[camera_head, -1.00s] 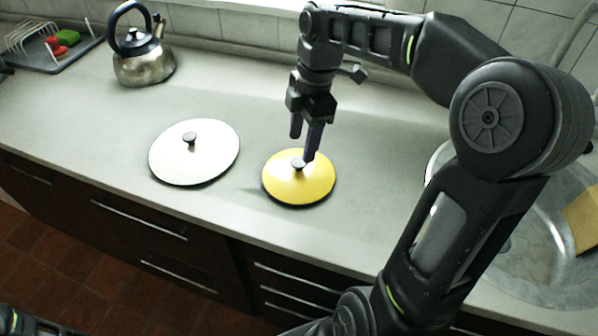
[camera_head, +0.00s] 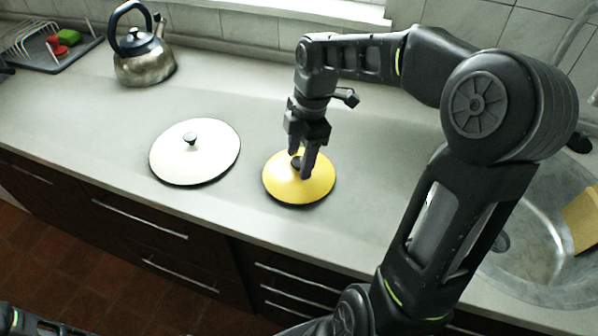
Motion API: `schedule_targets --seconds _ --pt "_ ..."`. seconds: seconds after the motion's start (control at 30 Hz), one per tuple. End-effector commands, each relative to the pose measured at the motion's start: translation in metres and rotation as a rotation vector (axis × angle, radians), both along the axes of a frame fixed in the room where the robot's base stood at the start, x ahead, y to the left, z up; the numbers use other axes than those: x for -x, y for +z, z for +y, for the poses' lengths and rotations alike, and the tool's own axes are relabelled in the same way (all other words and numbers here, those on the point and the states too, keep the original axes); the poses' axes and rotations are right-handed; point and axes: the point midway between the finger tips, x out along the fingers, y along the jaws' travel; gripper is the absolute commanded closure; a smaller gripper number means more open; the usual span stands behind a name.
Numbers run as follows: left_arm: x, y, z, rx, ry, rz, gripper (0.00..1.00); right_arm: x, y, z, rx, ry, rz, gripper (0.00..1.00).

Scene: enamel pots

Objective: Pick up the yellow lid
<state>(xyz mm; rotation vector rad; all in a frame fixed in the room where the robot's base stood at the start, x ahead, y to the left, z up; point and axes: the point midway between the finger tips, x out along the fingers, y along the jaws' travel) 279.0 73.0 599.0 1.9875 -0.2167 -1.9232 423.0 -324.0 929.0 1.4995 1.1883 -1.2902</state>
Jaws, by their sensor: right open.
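The yellow lid (camera_head: 300,187) lies flat on the grey countertop, right of the white lid. It is round with a dark rim and a dark knob on top. My right gripper (camera_head: 299,168) points down over the lid's centre with its fingers open around the knob, which is partly hidden by them. I cannot tell whether the fingers touch the knob. At the lower left edge a bit of my left arm shows; its gripper is not visible.
A white lid (camera_head: 195,158) with a dark knob lies to the left. A metal kettle (camera_head: 145,66) stands at the back left, near a dish rack (camera_head: 42,50). The sink (camera_head: 535,245) with a yellow sponge (camera_head: 582,222) is at the right. The counter behind the lids is clear.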

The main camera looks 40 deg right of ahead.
Motion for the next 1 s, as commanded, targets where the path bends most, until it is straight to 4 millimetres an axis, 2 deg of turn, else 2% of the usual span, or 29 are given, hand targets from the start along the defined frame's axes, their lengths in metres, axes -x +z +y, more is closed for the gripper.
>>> schedule_targets --seconds 0.37,1.0 --pt "0.0000 0.0000 0.0000 0.000 0.000 0.000 0.42 -0.0001 0.0005 -0.0002 0.000 0.000 0.000 0.45" --pt "0.0000 0.0000 0.0000 0.000 0.000 0.000 0.42 -0.0001 0.0005 -0.0002 0.000 0.000 0.000 0.97"
